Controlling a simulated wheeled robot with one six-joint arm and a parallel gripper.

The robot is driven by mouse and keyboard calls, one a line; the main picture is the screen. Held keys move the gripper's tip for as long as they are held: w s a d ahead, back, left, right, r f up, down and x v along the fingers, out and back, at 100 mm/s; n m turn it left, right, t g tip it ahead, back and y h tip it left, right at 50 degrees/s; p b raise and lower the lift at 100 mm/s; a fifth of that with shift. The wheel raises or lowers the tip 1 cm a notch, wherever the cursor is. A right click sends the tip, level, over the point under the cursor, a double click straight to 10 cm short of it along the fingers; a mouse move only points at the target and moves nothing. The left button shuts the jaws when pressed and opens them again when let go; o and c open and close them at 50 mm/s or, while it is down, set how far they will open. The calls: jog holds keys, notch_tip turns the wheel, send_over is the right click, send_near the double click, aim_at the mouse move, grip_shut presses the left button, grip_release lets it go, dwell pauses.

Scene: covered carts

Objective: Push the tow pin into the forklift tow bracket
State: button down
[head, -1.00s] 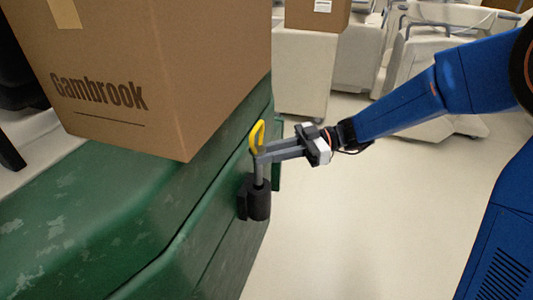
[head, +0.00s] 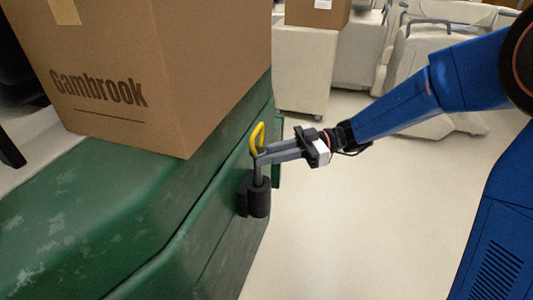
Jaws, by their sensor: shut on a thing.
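The tow pin (head: 258,173) has a yellow loop handle (head: 257,135) and a grey shank. It stands about upright, with its lower end at the top of the black tow bracket (head: 258,200); how deep it sits inside the bracket is hidden. The bracket is fixed to the side of the green forklift body (head: 185,225). My gripper (head: 262,158) is shut on the pin just below the yellow loop, reaching in from the right above the bracket.
A large cardboard box (head: 150,75) marked Gambrook stands on the green body, close to the left of the pin. Pale covered carts (head: 305,60) and a smaller box (head: 318,12) stand at the back. The floor (head: 350,230) to the right is clear.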

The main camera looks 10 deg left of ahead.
aim_at(267, 181)
jog(key=shift+f, duration=3.9)
jog(key=c, duration=1.6)
grip_release()
jog(key=shift+f, duration=0.1)
jog(key=shift+o, duration=0.2)
jog(key=v, duration=1.7)
jog(key=shift+d, duration=0.2)
jog(key=shift+w+f, duration=0.1)
